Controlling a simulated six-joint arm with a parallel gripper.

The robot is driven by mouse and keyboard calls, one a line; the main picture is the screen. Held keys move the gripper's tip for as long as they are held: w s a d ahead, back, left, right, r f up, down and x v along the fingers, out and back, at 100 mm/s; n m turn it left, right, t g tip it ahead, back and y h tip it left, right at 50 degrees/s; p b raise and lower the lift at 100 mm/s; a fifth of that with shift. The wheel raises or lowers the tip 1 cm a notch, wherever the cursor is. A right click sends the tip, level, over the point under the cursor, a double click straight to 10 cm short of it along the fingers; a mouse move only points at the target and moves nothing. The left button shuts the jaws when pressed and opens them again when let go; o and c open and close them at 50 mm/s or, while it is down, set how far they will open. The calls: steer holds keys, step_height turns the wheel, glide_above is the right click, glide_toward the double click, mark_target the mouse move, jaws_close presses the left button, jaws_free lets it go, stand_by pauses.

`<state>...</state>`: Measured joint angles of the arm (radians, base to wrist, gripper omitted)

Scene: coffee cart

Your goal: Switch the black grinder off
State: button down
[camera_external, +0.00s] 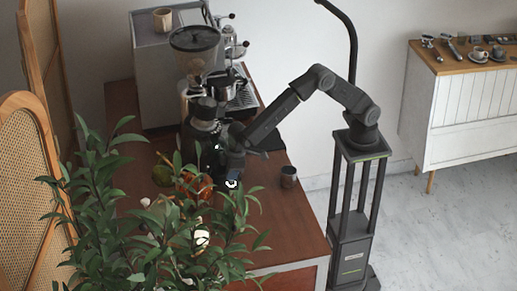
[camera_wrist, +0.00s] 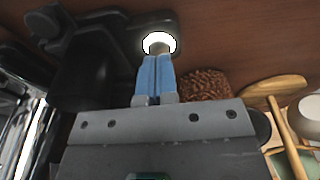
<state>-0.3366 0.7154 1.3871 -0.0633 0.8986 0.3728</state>
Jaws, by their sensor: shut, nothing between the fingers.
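The black grinder (camera_external: 204,128) stands on the wooden cart, with a clear hopper on top. In the wrist view its dark body (camera_wrist: 85,62) fills the upper left. A glowing white ring (camera_wrist: 159,43) sits on a dark foot-like part low on the grinder, and it also shows in the external view (camera_external: 231,184). My gripper (camera_wrist: 157,54) is shut and empty, with blue fingers held together. Its fingertips are at the ring and cover part of its lower side; I cannot tell whether they touch it. In the external view my gripper (camera_external: 234,172) is just above the ring.
A bowl of coffee beans (camera_wrist: 205,85) and a wooden spoon (camera_wrist: 277,90) lie right of my fingers. A small dark cup (camera_external: 288,177) stands on the cart's right. The espresso machine (camera_external: 165,70) is behind the grinder. A leafy plant (camera_external: 110,200) blocks part of the external view.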

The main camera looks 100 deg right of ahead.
mark_target(232, 182)
steer(key=shift+f, duration=0.8)
stand_by(0.9)
steer(key=shift+r, duration=2.8)
